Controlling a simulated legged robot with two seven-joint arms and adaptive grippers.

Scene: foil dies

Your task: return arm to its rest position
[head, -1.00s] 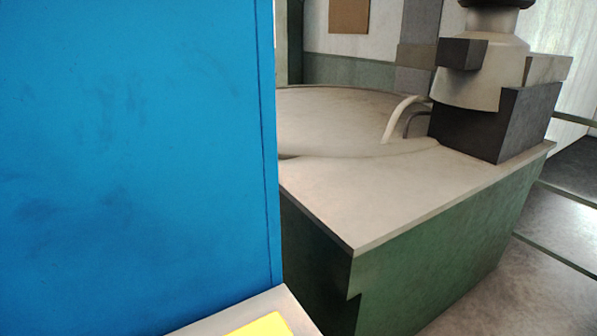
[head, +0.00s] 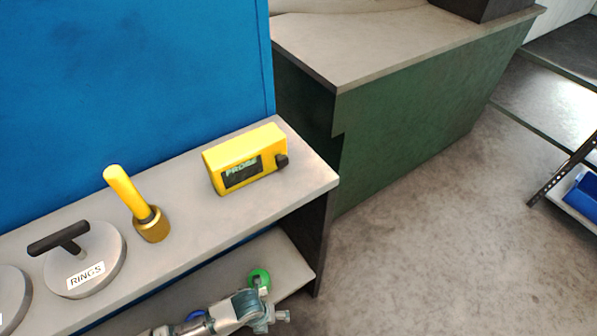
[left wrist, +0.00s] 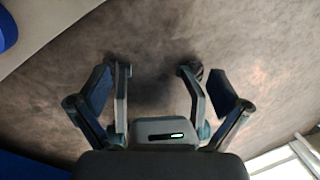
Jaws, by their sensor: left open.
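My left arm shows at the bottom of the head view, with the left gripper (head: 265,312) low in front of the shelf unit. In the left wrist view the left gripper (left wrist: 152,76) has its two fingers spread wide apart. Nothing is between the fingers; only brown-grey floor shows beyond them. My right arm and gripper are not in view.
A grey shelf unit (head: 318,178) holds a yellow probe box (head: 245,157), a yellow-handled tool (head: 135,203) and a disc marked RINGS (head: 85,260). A green ring (head: 259,278) shows beside my arm.

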